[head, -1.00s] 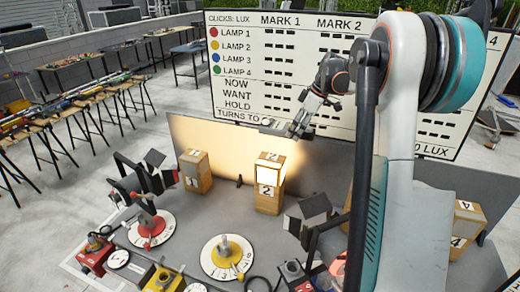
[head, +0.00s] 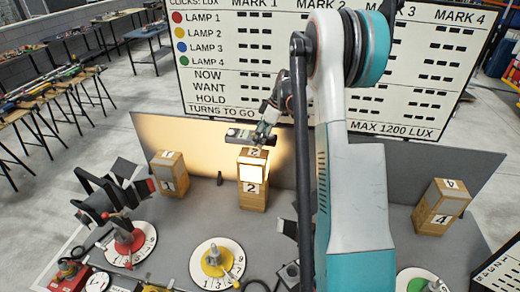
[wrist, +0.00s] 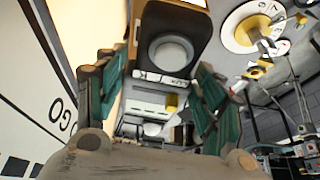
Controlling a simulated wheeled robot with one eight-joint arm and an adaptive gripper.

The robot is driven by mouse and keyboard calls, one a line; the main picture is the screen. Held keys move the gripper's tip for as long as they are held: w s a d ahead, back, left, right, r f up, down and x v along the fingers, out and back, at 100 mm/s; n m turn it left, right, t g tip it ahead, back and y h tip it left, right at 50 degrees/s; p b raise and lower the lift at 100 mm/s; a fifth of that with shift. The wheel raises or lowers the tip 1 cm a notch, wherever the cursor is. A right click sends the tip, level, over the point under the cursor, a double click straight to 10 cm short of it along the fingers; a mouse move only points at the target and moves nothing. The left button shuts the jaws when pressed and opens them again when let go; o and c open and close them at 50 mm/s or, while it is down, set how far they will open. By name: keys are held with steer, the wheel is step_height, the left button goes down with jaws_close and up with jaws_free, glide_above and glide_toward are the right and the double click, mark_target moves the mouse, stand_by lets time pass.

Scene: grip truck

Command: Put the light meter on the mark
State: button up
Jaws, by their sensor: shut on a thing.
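My gripper (head: 262,138) is shut on the light meter (head: 241,134), a dark, flat box with a light panel. In the head view it is in front of the board, just above the top of wooden block 2 (head: 253,191); I cannot tell whether they touch. In the wrist view the meter (wrist: 172,20) lies between the teal fingers of my gripper (wrist: 158,98), with a white round dome and a row of buttons showing.
Wooden block 1 (head: 168,174) stands left and block 4 (head: 440,207) right. A numbered dial with a yellow knob (head: 217,263) and one with a red knob (head: 130,244) stand in front. A grey backdrop (head: 160,132) and large board (head: 225,75) rise behind. My arm hides the middle right.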

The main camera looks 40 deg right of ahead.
mark_target(272, 135)
steer(key=shift+f+p, duration=0.3)
steer(key=shift+f, duration=3.3)
steer(key=shift+f, duration=0.2)
steer(key=o, duration=1.3)
steer(key=shift+r, duration=0.1)
steer(key=b+v, duration=0.1)
steer(key=v, duration=1.1)
steer(key=shift+r, duration=0.1)
